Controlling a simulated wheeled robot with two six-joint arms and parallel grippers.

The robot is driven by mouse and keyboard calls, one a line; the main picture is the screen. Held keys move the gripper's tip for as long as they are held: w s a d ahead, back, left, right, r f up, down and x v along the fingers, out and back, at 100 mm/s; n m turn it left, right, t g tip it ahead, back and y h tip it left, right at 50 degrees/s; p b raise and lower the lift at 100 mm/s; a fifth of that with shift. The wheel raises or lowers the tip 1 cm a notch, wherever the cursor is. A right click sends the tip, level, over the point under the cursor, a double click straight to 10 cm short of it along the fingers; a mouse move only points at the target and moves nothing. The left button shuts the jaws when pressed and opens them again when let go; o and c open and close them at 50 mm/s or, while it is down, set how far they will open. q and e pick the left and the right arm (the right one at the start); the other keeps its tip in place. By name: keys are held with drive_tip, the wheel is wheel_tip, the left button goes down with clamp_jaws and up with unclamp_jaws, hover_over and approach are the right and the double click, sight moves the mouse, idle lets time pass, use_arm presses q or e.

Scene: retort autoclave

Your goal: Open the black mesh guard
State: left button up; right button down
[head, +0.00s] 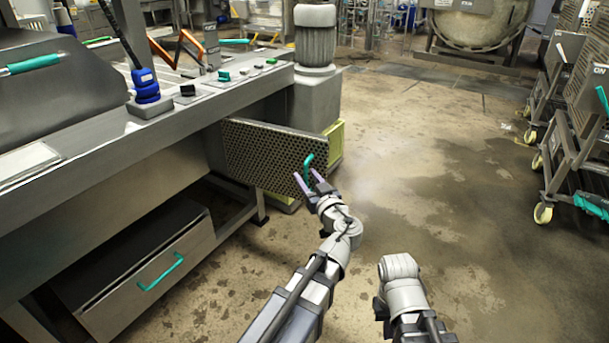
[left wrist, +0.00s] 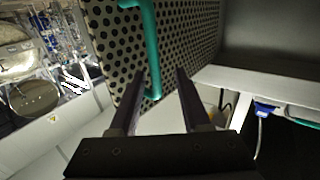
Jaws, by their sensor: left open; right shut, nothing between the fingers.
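The black mesh guard (head: 262,157) is a perforated panel below the edge of the steel counter. It stands upright, and I cannot tell how far it is swung. Its teal handle (head: 308,163) is at its right end. In the left wrist view the guard (left wrist: 190,35) fills the upper middle, with the handle (left wrist: 153,48) running down across it. My left gripper (head: 308,180) is open at the handle. The handle's lower end shows between the fingers (left wrist: 160,75); I cannot tell whether they touch it. My right arm is at lower right; its fingers do not show.
The steel counter (head: 185,120) is along the left, with a drawer (head: 150,285) below. A motor (head: 315,40) and a yellow-green block (head: 335,140) stand behind the guard. Wheeled racks (head: 565,150) stand at the right. The floor (head: 430,170) between is clear.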

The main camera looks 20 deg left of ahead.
use_arm(q)
drive_tip(key=v, duration=0.5)
drive_tip(key=shift+s+d, duration=0.25)
drive_tip(key=shift+s, duration=0.1)
drive_tip(key=s+f+m+g+h+p, duration=0.1)
drive_tip(key=s+f+m+g+p, duration=0.15)
drive_tip(key=s+f+g, duration=0.2)
drive_tip(key=s+d+f+m+g+h+p, duration=0.3)
drive_tip(key=s+d+f+m+g+h, duration=0.15)
drive_tip(key=s, duration=0.25)
drive_tip(key=s+d+f+m+g+h+p, duration=0.2)
drive_tip(key=s+d+f+m+g+h, duration=0.25)
drive_tip(key=s+d, duration=0.2)
wheel_tip(320, 180, up, 37)
drive_tip(key=s+d+p, duration=0.1)
drive_tip(key=p, duration=3.7)
drive_tip(key=shift+s, duration=0.35)
drive_tip(key=shift+g, duration=0.25)
